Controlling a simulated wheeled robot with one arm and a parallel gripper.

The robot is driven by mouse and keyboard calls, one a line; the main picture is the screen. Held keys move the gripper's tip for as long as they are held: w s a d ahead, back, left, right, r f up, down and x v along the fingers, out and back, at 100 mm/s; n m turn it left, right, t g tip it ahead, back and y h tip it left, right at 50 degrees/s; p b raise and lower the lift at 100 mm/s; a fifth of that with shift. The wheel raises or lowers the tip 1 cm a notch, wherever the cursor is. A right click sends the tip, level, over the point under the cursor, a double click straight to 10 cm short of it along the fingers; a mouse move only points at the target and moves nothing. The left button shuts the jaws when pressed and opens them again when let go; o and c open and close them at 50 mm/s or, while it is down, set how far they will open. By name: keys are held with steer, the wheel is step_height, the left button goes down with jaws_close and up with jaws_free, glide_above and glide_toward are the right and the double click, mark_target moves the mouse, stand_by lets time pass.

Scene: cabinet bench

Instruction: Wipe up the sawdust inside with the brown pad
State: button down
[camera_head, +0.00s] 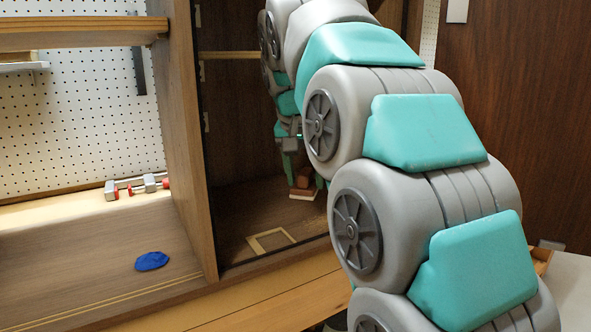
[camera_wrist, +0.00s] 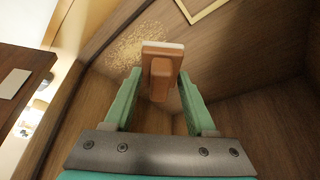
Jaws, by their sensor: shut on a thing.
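The brown pad (camera_wrist: 163,52) is a block with a raised grip and a pale underside. My gripper (camera_wrist: 160,76) is shut on its grip, one green finger on each side. In the head view the pad (camera_head: 303,184) is inside the open cabinet bay, low over its floor, below my gripper (camera_head: 304,174). I cannot tell whether it touches the floor. The sawdust (camera_wrist: 138,45) is a pale, speckled patch on the cabinet floor, left of and beyond the pad in the wrist view. I cannot make it out in the head view.
A pale square frame (camera_head: 270,241) lies on the bay floor, and also shows in the wrist view (camera_wrist: 200,8). An upright partition (camera_head: 188,140) borders the bay on the left. A blue cloth-like item (camera_head: 151,261) lies beyond it. My arm hides the bay's right side.

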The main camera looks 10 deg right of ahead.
steer(key=shift+s+f+b, duration=0.1)
steer(key=shift+f+b, duration=1.35)
steer(key=shift+f, duration=1.5)
steer(key=shift+f+b, duration=0.6)
steer(key=shift+f, duration=0.35)
steer(key=shift+w+d+p, duration=0.2)
steer(key=shift+w+d, duration=0.1)
steer(key=shift+d, duration=0.55)
steer(key=shift+w+d+p, duration=0.15)
steer(key=shift+w+d, duration=0.1)
steer(key=shift+d, duration=0.6)
steer(key=shift+w+d+f, duration=0.1)
steer(key=shift+w+d, duration=0.1)
steer(key=shift+d, duration=0.5)
steer(key=shift+w+d+r, duration=0.1)
steer(key=shift+w+d, duration=0.15)
steer(key=shift+d, duration=0.4)
steer(key=shift+w+d+f, duration=0.1)
steer(key=shift+w+d, duration=0.1)
steer(key=shift+d, duration=0.5)
steer(key=shift+w+d+r+p, duration=0.1)
steer(key=shift+w+d+p, duration=0.3)
steer(key=shift+d, duration=0.75)
steer(key=shift+w+d+r+p, duration=0.1)
steer(key=shift+w+d+p, duration=0.3)
steer(key=shift+d, duration=0.8)
steer(key=shift+w+d+p, duration=0.35)
steer(key=shift+d+p, duration=0.05)
steer(key=shift+d, duration=0.75)
steer(key=shift+f, duration=0.2)
